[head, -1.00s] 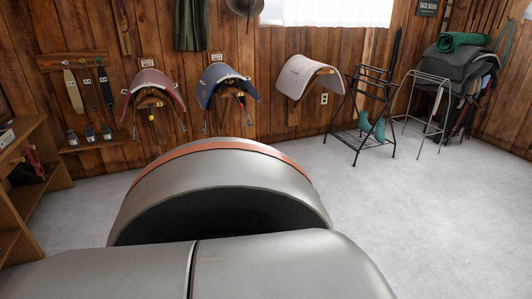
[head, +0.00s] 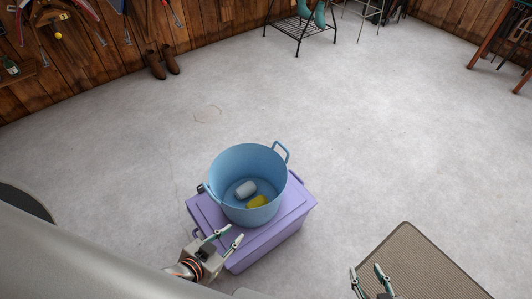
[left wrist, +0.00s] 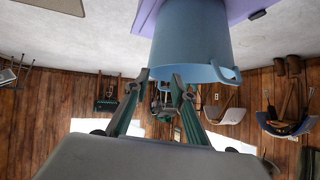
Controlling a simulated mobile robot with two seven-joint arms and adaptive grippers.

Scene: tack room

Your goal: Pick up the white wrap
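The white wrap (head: 245,190) is a pale roll lying on the bottom of a blue two-handled bucket (head: 232,158). A yellow item (head: 257,203) lies beside it in the bucket. My left gripper (head: 229,237) is open and empty, outside the bucket on its near side. In the left wrist view my left gripper (left wrist: 160,78) shows its fingers apart, with the bucket (left wrist: 190,40) just beyond the tips; the wrap is hidden there. My right gripper (head: 366,268) is open and empty at the lower right, well apart from the bucket.
The bucket stands on a purple lidded box (head: 290,213) on the floor. A brown mat (head: 425,265) lies at the lower right. Brown boots (head: 162,64) and a black rack (head: 300,30) stand near the back wall. The grey floor between is clear.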

